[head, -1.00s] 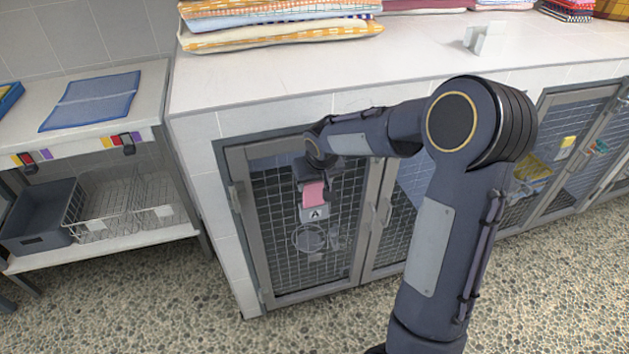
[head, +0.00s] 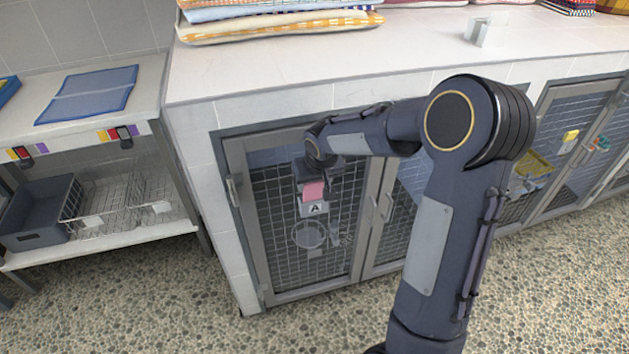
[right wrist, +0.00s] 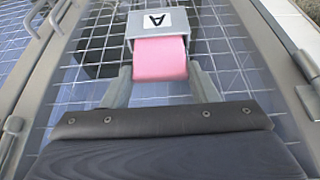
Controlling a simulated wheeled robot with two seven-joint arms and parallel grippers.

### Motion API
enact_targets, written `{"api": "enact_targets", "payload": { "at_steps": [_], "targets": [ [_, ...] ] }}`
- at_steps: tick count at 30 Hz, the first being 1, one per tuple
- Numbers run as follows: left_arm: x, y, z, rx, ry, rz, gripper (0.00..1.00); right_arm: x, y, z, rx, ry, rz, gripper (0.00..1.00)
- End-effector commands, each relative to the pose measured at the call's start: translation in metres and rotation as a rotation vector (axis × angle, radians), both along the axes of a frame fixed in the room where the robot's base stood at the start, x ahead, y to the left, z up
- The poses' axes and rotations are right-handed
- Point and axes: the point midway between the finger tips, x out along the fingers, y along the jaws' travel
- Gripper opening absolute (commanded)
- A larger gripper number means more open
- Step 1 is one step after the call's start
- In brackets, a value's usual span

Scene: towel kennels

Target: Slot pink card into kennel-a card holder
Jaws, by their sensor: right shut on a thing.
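The pink card (head: 313,191) is held by my right gripper (head: 315,184) in front of the kennel door marked A. In the right wrist view the pink card (right wrist: 160,58) sits between the two fingers of my right gripper (right wrist: 162,75). The grey card holder with the letter A (head: 314,208) is on the mesh door, directly below the card. In the right wrist view the card's far edge meets the card holder (right wrist: 157,22); how deep it sits inside is hidden. My left gripper is not in view.
The kennel-a door (head: 236,190) is shut, with a round bowl shape (head: 309,235) showing at its mesh. A tiled counter (head: 270,85) with folded towels (head: 275,25) runs above. A side shelf (head: 190,222) with baskets stands at left.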

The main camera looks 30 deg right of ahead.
Motion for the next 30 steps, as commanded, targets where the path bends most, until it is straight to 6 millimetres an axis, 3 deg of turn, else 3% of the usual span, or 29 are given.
{"api": "enact_targets", "payload": {
  "at_steps": [19,20,25,30],
  "targets": [
    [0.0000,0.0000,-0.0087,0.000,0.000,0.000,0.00,0.0002,0.0002,-0.0097,0.000,0.000,0.000,0.21],
    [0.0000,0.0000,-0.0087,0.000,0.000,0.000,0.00,0.0002,0.0002,-0.0097,0.000,0.000,0.000,0.56],
    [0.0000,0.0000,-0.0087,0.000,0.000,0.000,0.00,0.0002,0.0002,-0.0097,0.000,0.000,0.000,0.78],
    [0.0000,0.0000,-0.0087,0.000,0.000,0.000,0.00,0.0001,0.0001,-0.0097,0.000,0.000,0.000,0.79]
  ]
}}
